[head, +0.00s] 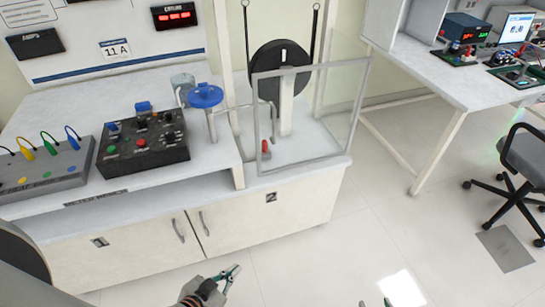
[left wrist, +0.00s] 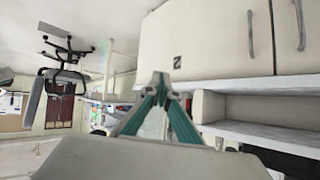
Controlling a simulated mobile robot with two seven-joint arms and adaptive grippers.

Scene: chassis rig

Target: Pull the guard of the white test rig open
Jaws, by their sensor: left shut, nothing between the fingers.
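The guard (head: 315,165) is a clear panel in a grey frame on the right part of the white test rig (head: 300,190). It stands upright in front of a black disc (head: 266,62) on a white post. A thin bent grey bar (head: 262,102) shows near its left edge; I cannot tell whether it is a handle. My left gripper (head: 230,270) is low in front of the cabinet doors, apart from the guard. Its green-sided fingers meet at the tips in the left wrist view (left wrist: 161,78), with nothing between them. My right gripper (head: 375,303) shows only two separated fingertips at the bottom edge.
A red knob (head: 266,147) stands behind the clear panel. Left of it are a blue round-topped valve (head: 206,96), a black control box (head: 143,142) and a grey terminal box (head: 45,165). A desk (head: 440,85) and chair (head: 525,165) stand right; the floor between is clear.

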